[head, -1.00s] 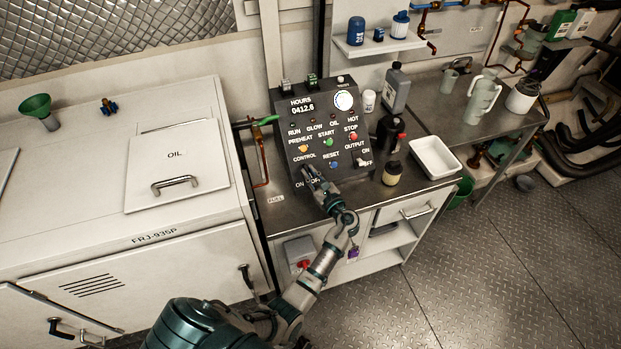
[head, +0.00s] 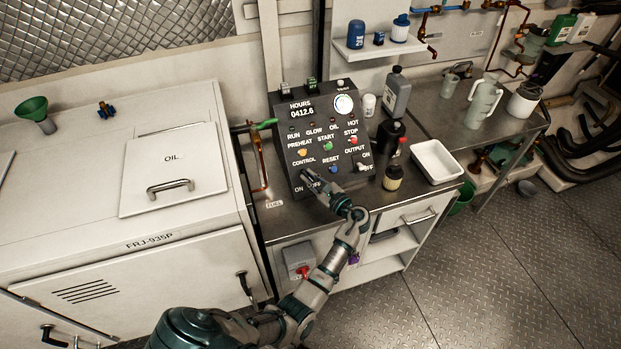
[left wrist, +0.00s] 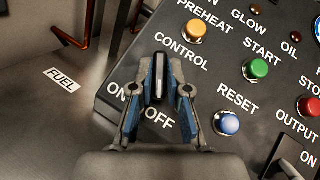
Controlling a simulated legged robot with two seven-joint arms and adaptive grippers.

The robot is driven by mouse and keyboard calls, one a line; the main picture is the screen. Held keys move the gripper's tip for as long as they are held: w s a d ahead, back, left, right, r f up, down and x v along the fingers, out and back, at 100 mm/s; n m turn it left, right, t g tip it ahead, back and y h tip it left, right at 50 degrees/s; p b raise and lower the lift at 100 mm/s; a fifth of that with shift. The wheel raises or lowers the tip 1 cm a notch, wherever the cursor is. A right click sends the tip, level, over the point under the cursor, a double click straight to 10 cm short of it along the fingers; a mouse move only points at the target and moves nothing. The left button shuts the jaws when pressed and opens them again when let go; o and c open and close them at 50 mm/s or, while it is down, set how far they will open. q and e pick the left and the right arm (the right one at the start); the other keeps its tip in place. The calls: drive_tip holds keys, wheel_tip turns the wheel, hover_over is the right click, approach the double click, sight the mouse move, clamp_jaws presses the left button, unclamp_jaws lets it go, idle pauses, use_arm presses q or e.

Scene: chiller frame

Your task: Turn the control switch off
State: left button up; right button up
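The dark control panel (head: 322,132) stands on the metal bench and carries lamps, coloured buttons and switches. Its control switch (left wrist: 159,76) is a slim dark lever with a pale edge below the CONTROL label, pointing up between the ON and OFF words in the left wrist view. My left gripper (head: 308,174) is at the panel's lower left. In the left wrist view its two blue-padded fingers (left wrist: 160,84) close in on both sides of the lever, seemingly touching it. The fingers hide the switch base and part of the ON and OFF lettering. My right gripper is not in view.
The blue RESET button (left wrist: 227,123) is just right of the fingers, with the output switch (left wrist: 288,164) further right. A copper pipe with a green handle (head: 262,124) stands left of the panel. Bottles (head: 393,176) and a white tray (head: 436,160) are to its right.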

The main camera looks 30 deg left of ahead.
use_arm(q)
drive_tip(key=o, duration=0.4)
drive_tip(key=shift+d, duration=0.1)
drive_tip(key=shift+o, duration=0.2)
drive_tip(key=shift+d, duration=0.1)
drive_tip(key=v, duration=1.2)
drive_tip(key=shift+w, duration=0.1)
